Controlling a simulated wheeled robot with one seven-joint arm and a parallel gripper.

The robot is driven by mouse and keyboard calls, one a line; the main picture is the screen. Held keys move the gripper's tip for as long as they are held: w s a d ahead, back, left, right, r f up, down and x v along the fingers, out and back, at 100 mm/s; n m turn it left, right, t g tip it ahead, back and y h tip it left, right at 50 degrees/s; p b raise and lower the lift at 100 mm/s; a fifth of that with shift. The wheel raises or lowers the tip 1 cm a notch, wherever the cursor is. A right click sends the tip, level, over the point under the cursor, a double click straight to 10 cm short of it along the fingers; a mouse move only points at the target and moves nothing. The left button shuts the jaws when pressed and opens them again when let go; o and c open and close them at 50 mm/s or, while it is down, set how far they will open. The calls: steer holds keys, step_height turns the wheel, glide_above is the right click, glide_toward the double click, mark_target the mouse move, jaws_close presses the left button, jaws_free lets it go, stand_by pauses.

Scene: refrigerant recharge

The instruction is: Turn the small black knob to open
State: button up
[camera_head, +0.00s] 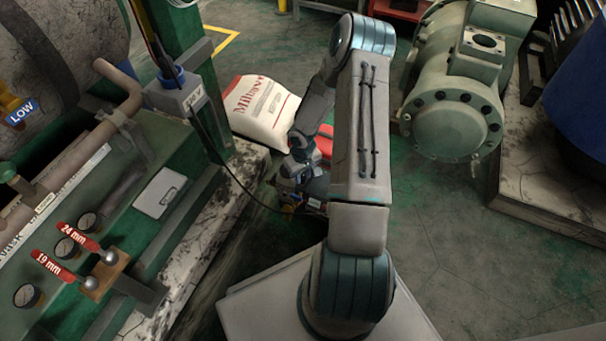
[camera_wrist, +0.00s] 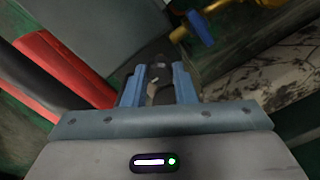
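In the wrist view, my gripper (camera_wrist: 158,82) has its two blue fingers on either side of a small dark, rounded part (camera_wrist: 157,72), which looks like the black knob. The dark part fills most of the gap between the fingers. I cannot tell whether the fingers press on it. In the head view, my gripper (camera_head: 297,172) reaches down beside a small grey and red unit (camera_head: 318,186) on the floor. My arm partly hides this unit, and the knob cannot be made out there.
A brass valve with a blue handle (camera_wrist: 196,28) lies just beyond the fingers. A white sack (camera_head: 262,108) lies behind the unit. A green skid with gauges (camera_head: 88,222) stands left, and a green compressor (camera_head: 452,118) right. A dark hose runs near the unit.

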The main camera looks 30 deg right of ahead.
mark_target(303, 177)
steer(key=shift+r+n, duration=0.1)
steer(key=shift+n, duration=0.2)
steer(key=n+p, duration=0.2)
steer(key=n, duration=0.1)
steer(key=shift+r+n+p, duration=0.1)
steer(key=shift+n+p, duration=0.2)
steer(key=shift+p, duration=0.05)
steer(key=n+p, duration=0.2)
steer(key=n, duration=0.2)
steer(key=shift+n+p, duration=0.3)
steer(key=n+p, duration=0.2)
steer(key=n, duration=0.2)
steer(key=shift+n+p, duration=1.05)
steer(key=shift+n, duration=1.45)
steer(key=shift+f, duration=0.2)
steer(key=o, duration=0.7)
step_height(303, 177, up, 14)
steer(key=p, duration=0.5)
